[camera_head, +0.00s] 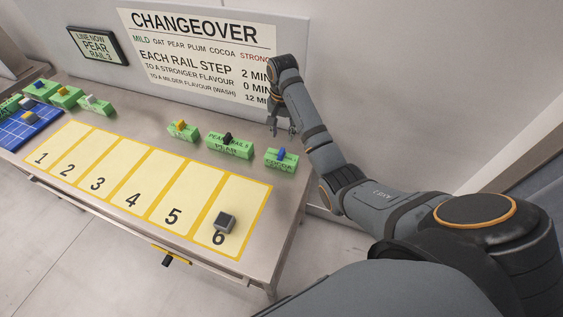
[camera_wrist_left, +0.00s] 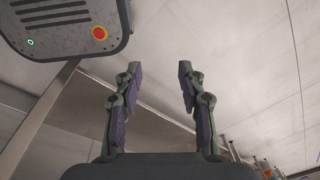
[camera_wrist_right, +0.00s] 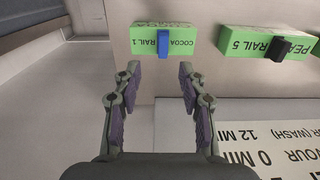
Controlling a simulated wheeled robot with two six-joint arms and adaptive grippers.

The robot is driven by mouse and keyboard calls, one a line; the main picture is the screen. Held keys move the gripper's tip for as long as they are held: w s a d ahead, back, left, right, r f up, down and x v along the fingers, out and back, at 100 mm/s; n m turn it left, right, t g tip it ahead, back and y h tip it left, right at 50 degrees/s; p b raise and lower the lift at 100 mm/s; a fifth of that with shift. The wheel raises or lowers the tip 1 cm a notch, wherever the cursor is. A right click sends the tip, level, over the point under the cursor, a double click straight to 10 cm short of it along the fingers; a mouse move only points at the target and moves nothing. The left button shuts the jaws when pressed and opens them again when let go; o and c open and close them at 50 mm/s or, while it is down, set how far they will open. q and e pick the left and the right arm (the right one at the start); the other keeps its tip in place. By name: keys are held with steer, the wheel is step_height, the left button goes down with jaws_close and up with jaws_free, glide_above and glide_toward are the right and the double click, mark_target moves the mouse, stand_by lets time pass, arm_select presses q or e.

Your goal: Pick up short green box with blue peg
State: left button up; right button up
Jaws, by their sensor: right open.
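A short green box (camera_head: 288,162) with a blue peg (camera_head: 281,153) stands at the right end of the table's back row. In the right wrist view the box (camera_wrist_right: 181,43) reads "COCOA RAIL 1", and its blue peg (camera_wrist_right: 163,46) lies just beyond the fingertips. My right gripper (camera_head: 281,131) is open and empty, behind and above the box and apart from it. It also shows in the right wrist view (camera_wrist_right: 159,74). My left gripper (camera_wrist_left: 156,75) is open and empty, away from the table. It is outside the head view.
A longer green box with a black peg (camera_head: 228,147) and a yellow-pegged box (camera_head: 183,131) stand left of it. More green boxes, one blue-pegged (camera_head: 40,89), stand far left by a blue grid tray (camera_head: 22,128). A grey block (camera_head: 226,221) sits in bay 6. The sign wall (camera_head: 200,55) rises behind.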

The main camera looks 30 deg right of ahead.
mark_target(281, 151)
steer(key=f, duration=0.1)
steer(key=f+p, duration=0.1)
steer(key=f, duration=0.1)
steer(key=shift+w+f+p, duration=0.15)
steer(key=shift+w+p, duration=0.15)
steer(key=shift+w, duration=0.05)
step_height(281, 151, down, 2)
steer(key=shift+p, duration=0.8)
step_height(281, 151, down, 3)
steer(key=shift+s+r+p, duration=0.1)
steer(key=shift+r+p, duration=0.05)
steer(key=shift+p, duration=0.15)
steer(key=shift+f, duration=0.45)
arm_select(q)
steer(key=shift+w+r, duration=0.3)
steer(key=shift+r, duration=0.35)
steer(key=shift+w+r, duration=0.25)
steer(key=shift+r, duration=0.35)
arm_select(e)
jaws_close()
